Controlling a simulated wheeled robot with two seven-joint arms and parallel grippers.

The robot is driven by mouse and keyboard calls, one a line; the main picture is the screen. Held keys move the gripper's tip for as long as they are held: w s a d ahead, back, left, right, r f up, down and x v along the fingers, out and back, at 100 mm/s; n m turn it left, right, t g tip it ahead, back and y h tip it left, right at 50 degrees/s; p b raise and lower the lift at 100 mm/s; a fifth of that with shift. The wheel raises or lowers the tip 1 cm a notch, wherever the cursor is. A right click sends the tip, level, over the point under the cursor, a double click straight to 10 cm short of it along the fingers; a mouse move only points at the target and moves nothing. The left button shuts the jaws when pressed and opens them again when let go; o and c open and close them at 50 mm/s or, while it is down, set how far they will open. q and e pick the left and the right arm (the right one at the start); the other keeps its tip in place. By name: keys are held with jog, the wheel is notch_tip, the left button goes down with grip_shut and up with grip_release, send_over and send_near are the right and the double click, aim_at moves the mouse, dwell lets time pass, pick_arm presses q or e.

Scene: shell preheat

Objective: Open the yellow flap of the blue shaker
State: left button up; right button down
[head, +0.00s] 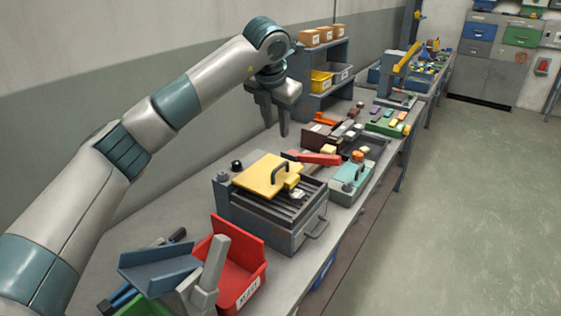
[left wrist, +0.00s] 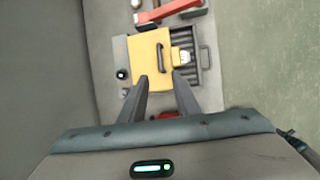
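The shaker (head: 268,235) is a grey-blue box on the bench, with dark slats on top and a bar handle on its front. Its yellow flap (head: 262,176) lies over the left part of the top, with a dark arched handle near its right edge. The flap also shows in the left wrist view (left wrist: 147,52). My left gripper (head: 276,132) is open and empty, above and behind the shaker in the head view. In the left wrist view its two fingers (left wrist: 159,80) reach toward the flap's near edge, apart from each other.
A red bin (head: 240,264) stands close in front of the shaker, beside a blue tray (head: 158,270). A red bar (head: 318,158) and a teal box (head: 352,183) lie just beyond the shaker. A shelf (head: 318,85) with bins stands behind. Floor at right is clear.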

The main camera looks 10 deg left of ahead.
aim_at(281, 167)
pick_arm(q)
jog(key=p+x, duration=0.6)
jog(key=x, duration=1.1)
jog(key=shift+a, duration=0.1)
jog(key=shift+w+f, duration=0.15)
jog(key=shift+f, duration=0.15)
jog(key=shift+c, duration=0.2)
grip_shut()
